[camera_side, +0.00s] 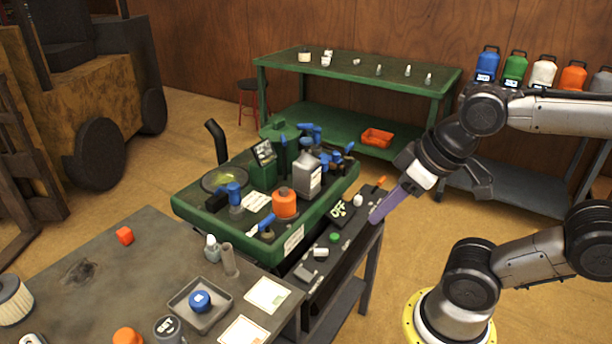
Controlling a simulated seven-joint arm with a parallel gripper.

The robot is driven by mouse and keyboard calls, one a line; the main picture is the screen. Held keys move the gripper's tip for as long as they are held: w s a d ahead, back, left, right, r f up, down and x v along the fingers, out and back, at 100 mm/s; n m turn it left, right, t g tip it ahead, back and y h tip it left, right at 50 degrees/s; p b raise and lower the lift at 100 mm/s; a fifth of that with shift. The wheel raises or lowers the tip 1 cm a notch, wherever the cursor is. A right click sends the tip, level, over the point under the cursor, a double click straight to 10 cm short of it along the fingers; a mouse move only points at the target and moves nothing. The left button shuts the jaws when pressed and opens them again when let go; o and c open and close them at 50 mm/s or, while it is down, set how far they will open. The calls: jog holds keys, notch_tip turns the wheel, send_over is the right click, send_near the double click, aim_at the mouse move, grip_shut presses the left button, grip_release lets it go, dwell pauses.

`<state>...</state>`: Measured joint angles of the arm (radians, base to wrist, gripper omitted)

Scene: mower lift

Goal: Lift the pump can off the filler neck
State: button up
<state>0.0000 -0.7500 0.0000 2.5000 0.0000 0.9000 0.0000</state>
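A green mower deck (190,203) stands in the middle. A grey, slope-topped can (309,178) and a squat orange can (285,204) stand upright on it. Blue fittings (233,192) sit to their left. I cannot tell for sure which is the pump can, and no filler neck can be made out. My gripper (408,186) is up and to the right of the deck, apart from both cans. A long purple piece (391,204) slants down-left from it. I cannot tell whether that piece is held or part of the gripper.
A dark side shelf (322,279) with small parts lies along the deck's right. A grey table (70,235) in front holds a tray (180,303), cards and a filter (14,300). A green bench (310,73) stands behind.

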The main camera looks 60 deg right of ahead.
jog(key=o, duration=1)
jog(key=w+d+r+n+t+h, duration=0.1)
jog(key=w+r+t, duration=0.3)
jog(key=w+r, duration=0.3)
jog(key=w+d+r+n+t, duration=0.15)
jog(key=w+r+t, duration=0.3)
jog(key=w, duration=0.45)
jog(key=w+d+n+t+y, duration=0.2)
jog(key=w+d+n+t, duration=0.1)
jog(key=w, duration=0.6)
jog(key=m+h, duration=0.1)
jog(key=m, duration=0.5)
send_near(297, 159)
jog(key=shift+n, duration=0.25)
jog(key=w, duration=0.3)
jog(key=w+d+f, duration=0.1)
jog(key=shift+w+d, duration=0.1)
jog(key=shift+w, duration=0.3)
jog(key=shift+w+a+f, duration=0.1)
jog(key=shift+w+a, duration=0.05)
jog(key=shift+w, duration=1.25)
jog(key=shift+w+a+f, duration=0.1)
jog(key=shift+w, duration=1.3)
